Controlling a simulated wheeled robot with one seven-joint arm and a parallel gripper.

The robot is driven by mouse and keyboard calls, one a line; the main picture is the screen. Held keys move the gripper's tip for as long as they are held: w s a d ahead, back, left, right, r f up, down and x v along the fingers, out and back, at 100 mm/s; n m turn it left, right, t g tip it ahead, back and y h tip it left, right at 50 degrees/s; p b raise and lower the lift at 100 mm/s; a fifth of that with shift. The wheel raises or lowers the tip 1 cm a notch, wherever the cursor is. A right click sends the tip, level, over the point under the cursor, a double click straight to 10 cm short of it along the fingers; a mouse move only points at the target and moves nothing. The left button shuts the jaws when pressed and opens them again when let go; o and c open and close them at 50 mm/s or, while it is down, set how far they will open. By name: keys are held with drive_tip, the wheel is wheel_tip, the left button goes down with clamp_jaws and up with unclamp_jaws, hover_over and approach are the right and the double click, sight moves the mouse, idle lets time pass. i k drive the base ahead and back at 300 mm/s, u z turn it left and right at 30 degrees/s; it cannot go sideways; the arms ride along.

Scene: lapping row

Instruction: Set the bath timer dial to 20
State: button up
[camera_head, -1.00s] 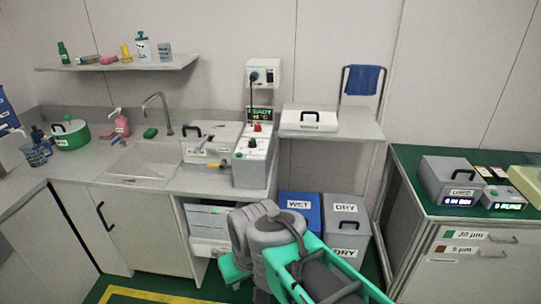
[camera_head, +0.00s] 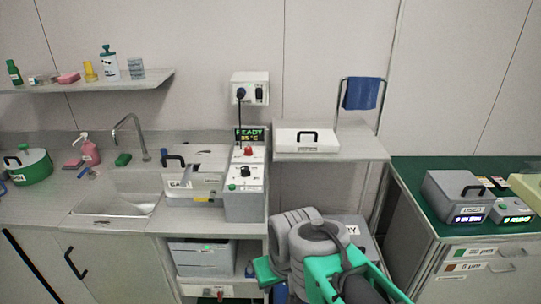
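The grey bath control unit (camera_head: 245,200) stands at the right end of the sink counter. Its top display (camera_head: 250,135) reads READY with a temperature below, seemingly 35 °C. A red knob (camera_head: 248,151) sits under the display. A black dial (camera_head: 245,172) sits lower on the sloped face, with a green button (camera_head: 232,187) near the front left. The dial's markings and pointer are too small to read, and I cannot tell which knob is the timer. My grey and green arm fills the bottom centre right, apart from the unit. My gripper's fingers do not show.
Left of the unit is a lidded grey bath (camera_head: 195,184) with a black handle, then the sink (camera_head: 115,195). A green-topped bench (camera_head: 415,180) stands right. My arm partly hides the floor bins.

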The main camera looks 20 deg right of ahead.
sight(245, 172)
drive_tip(key=z, duration=0.1)
drive_tip(key=i, duration=0.65)
drive_tip(key=u, duration=0.6)
drive_tip(key=i, duration=0.45)
drive_tip(key=u, duration=0.1)
